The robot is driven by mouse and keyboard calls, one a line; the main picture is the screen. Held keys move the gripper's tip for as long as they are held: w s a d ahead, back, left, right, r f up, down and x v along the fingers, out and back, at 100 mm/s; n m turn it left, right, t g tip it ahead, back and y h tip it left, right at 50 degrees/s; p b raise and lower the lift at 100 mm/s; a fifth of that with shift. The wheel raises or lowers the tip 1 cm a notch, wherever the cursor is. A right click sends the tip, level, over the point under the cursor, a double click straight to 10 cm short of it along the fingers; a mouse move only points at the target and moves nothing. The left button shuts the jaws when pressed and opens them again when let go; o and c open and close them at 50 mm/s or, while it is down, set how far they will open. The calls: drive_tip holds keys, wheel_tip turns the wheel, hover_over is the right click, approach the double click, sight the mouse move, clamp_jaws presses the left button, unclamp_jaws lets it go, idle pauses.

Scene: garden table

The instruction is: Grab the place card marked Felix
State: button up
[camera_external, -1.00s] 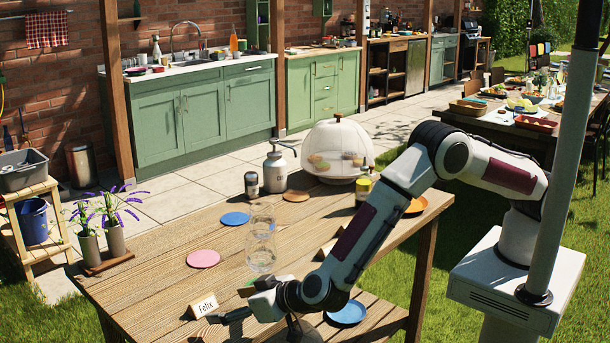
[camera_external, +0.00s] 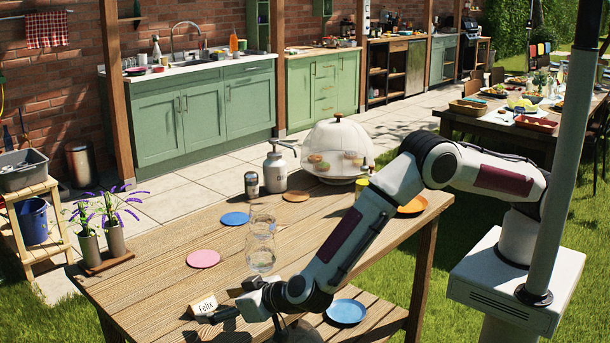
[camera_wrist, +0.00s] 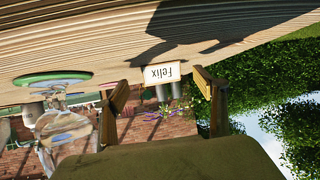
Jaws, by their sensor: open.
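The place card marked Felix (camera_external: 204,305) is a small cream tent card standing near the front left edge of the wooden table (camera_external: 165,265). In the wrist view, which is upside down, the Felix card (camera_wrist: 160,72) sits between the fingertips, its name facing the camera. My gripper (camera_external: 226,312) is low over the table, just right of the card in the external view and pointing at it. In the wrist view my gripper (camera_wrist: 160,80) has its two fingers spread, with a gap on each side of the card.
A glass carafe (camera_external: 261,245) stands behind my gripper. A pink disc (camera_external: 203,258) and a blue disc (camera_external: 235,218) lie on the table. Two lavender pots (camera_external: 114,239) stand at the left. A blue plate (camera_external: 346,312) is on the right. The wood around the card is bare.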

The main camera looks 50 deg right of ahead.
sight(206, 305)
drive_tip(key=shift+r+x, duration=0.15)
drive_tip(key=shift+x, duration=0.9)
drive_tip(key=shift+r+x, duration=0.1)
drive_tip(key=shift+x, duration=0.95)
drive_tip(key=shift+w, duration=0.1)
drive_tip(key=c, duration=1.1)
